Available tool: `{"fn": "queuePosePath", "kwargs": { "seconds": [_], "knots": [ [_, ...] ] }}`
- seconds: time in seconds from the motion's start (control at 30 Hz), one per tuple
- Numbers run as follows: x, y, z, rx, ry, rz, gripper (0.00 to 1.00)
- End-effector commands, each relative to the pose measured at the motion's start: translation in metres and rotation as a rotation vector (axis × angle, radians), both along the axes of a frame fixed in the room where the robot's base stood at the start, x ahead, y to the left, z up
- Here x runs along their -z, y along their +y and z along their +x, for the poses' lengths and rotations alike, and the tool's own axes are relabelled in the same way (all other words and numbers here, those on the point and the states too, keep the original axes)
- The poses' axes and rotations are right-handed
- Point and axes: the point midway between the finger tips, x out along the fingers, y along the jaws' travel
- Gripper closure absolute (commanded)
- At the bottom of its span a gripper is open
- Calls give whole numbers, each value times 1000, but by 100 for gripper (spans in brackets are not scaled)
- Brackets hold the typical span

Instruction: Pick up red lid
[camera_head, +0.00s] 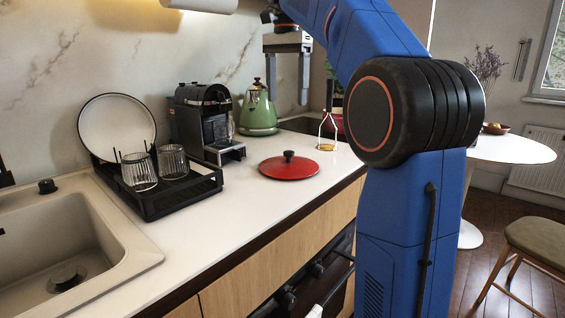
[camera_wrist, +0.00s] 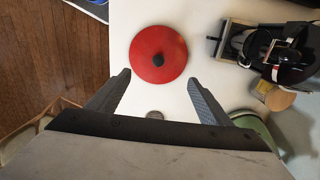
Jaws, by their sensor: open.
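The red lid (camera_head: 288,167) lies flat on the white countertop, with its black knob on top. It also shows in the wrist view (camera_wrist: 146,66), just beyond my fingertips and between their lines. My gripper (camera_head: 303,103) is above the counter, pointing down, its two fingers apart and empty. In the wrist view my gripper (camera_wrist: 158,86) is open, with the lid clear of both fingers. Nothing hides the lid in either view.
A black coffee machine (camera_head: 207,122) and a green kettle (camera_head: 258,110) stand behind the lid. A dish rack (camera_head: 158,201) with glasses is at left, near the sink (camera_head: 60,250). A small glass item (camera_head: 327,133) stands right of the lid. Counter in front is clear.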

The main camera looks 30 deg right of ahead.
Motion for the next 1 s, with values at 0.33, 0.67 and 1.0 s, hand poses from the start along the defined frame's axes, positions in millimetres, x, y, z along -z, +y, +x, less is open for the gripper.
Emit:
{"fn": "queuePosePath", "kwargs": {
  "seconds": [0.33,0.67,1.0],
  "knots": [
    [49,0,-1,1,4,0,27],
    [104,-1,-1,0,4,1,27],
    [128,-3,-1,1,2,0,27]
  ]
}}
